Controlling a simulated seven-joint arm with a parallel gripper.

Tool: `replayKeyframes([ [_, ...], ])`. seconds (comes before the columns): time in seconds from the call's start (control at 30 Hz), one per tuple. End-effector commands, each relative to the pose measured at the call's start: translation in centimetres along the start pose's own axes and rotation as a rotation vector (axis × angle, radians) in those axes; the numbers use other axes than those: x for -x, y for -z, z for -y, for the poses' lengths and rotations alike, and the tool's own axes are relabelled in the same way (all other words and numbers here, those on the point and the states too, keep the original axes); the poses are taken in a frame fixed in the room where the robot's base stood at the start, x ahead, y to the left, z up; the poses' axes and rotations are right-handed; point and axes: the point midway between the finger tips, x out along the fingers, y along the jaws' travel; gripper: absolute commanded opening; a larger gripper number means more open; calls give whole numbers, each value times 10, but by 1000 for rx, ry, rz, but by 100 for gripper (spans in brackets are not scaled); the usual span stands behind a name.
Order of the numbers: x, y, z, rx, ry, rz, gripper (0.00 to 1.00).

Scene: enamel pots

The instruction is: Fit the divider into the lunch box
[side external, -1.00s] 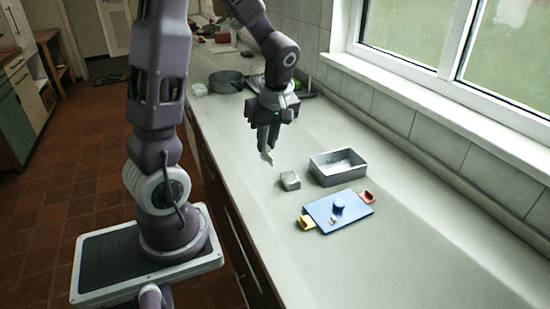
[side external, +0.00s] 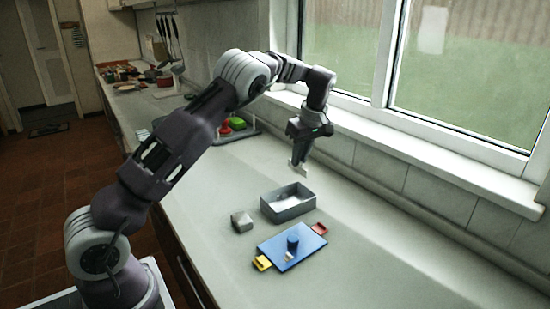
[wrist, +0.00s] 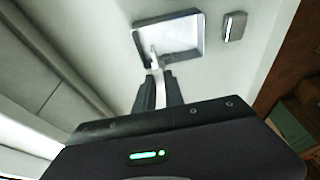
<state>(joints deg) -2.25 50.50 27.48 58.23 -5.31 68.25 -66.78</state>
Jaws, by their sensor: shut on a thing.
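The lunch box (side external: 297,211) is a grey open-topped box on the counter, and its pale inside shows no partition. It also shows in the wrist view (wrist: 180,38). My gripper (side external: 300,158) is shut on the divider (side external: 299,169), a thin pale piece that hangs down from the fingers. My gripper is above and behind the box, toward the window side, with the divider clear of the counter. In the wrist view the divider (wrist: 154,59) overlaps the near part of the box opening. The fingers hide its upper part.
A small grey block (side external: 242,222) sits left of the box. A blue lid (side external: 272,252) with a knob (side external: 292,242), a yellow clip (side external: 262,263) and a red clip (side external: 319,229) lies in front. The window wall (side external: 380,174) bounds the back. The counter at right is clear.

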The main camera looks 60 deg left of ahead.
Motion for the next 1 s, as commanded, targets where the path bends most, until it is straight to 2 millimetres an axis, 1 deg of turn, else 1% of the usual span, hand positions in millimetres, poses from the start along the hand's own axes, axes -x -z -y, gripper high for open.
replayKeyframes([
  [0.2,-35,-11,0,-2,2,1,0],
  [0.3,-45,-14,0,-2,0,0,0],
  [0.47,-56,-17,0,-1,1,0,0],
  [0.7,-80,-24,0,-1,1,-1,0],
  [0.83,-87,-27,0,-1,-1,-1,0],
  [1.0,-90,-28,0,-1,-2,-1,0],
])
